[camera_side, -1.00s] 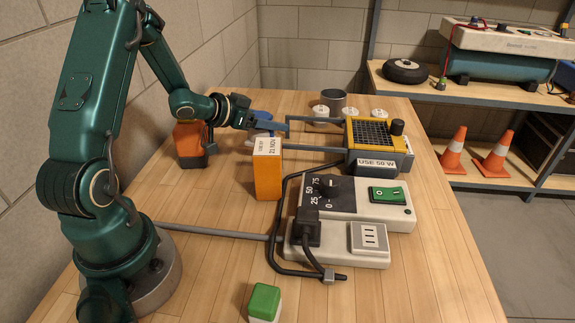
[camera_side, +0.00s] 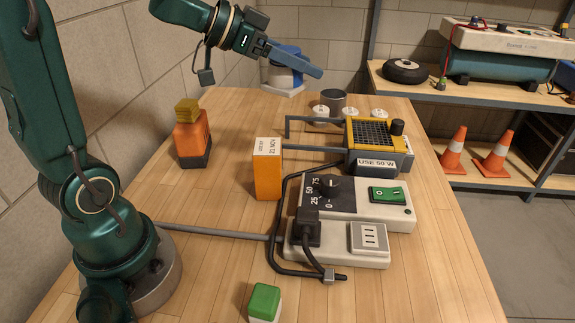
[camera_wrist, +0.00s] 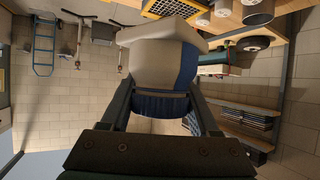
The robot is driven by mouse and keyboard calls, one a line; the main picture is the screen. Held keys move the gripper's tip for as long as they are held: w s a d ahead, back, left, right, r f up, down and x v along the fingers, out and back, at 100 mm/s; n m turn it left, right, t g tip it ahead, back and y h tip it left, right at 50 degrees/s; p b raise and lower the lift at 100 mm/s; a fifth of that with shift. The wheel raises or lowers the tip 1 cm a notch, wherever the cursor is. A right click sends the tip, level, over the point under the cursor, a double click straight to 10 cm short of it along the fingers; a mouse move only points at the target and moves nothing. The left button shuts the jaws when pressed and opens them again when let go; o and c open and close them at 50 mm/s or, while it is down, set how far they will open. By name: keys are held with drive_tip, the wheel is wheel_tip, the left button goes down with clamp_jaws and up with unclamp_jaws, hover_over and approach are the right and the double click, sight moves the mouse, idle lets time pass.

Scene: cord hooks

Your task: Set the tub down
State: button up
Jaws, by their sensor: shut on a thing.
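The tub (camera_wrist: 160,68) is pale with a blue side and a wide white rim or base, and fills the middle of the wrist view. My gripper (camera_wrist: 163,95) is shut on it, one finger on each side. In the side view my gripper (camera_side: 300,66) is high over the far end of the bench. The tub's blue part (camera_side: 283,77) and white lower edge (camera_side: 286,91) show behind and below the near finger, which hides part of it. The tub looks held up, clear of the bench.
The wooden bench (camera_side: 215,225) has free room at left and front. On it are an orange bottle (camera_side: 192,140), an orange box (camera_side: 267,175), a yellow-topped device (camera_side: 377,140), a grey cup (camera_side: 334,100), several white discs and a switch box with cable (camera_side: 352,207). A green-topped block (camera_side: 264,302) is in front.

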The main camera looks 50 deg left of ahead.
drive_tip(key=s+d+r, duration=0.2)
drive_tip(key=s, duration=0.4)
drive_tip(key=shift+s+d+r+n+y, duration=0.2)
drive_tip(key=shift+s+n+y, duration=0.1)
drive_tip(key=shift+s+n, duration=0.1)
drive_tip(key=w+d+f+m+g+h, duration=0.1)
drive_tip(key=d+f+m+g+h, duration=0.3)
drive_tip(key=d, duration=0.4)
drive_tip(key=d+f+m+g+h, duration=0.25)
drive_tip(key=d+m, duration=0.25)
drive_tip(key=d, duration=0.4)
drive_tip(key=shift+s+d+f+m+g+h, duration=0.3)
drive_tip(key=shift+s+d+f+m+g, duration=0.55)
drive_tip(key=shift+d+f, duration=1.4)
drive_tip(key=shift+s+d+f+m+g+h, duration=0.5)
drive_tip(key=shift+s+d+f, duration=0.7)
drive_tip(key=shift+f, duration=2.1)
drive_tip(key=shift+s+d+f+m+g+h, duration=0.15)
drive_tip(key=shift+s+d+f+m+g, duration=0.55)
drive_tip(key=shift+d+f, duration=1.55)
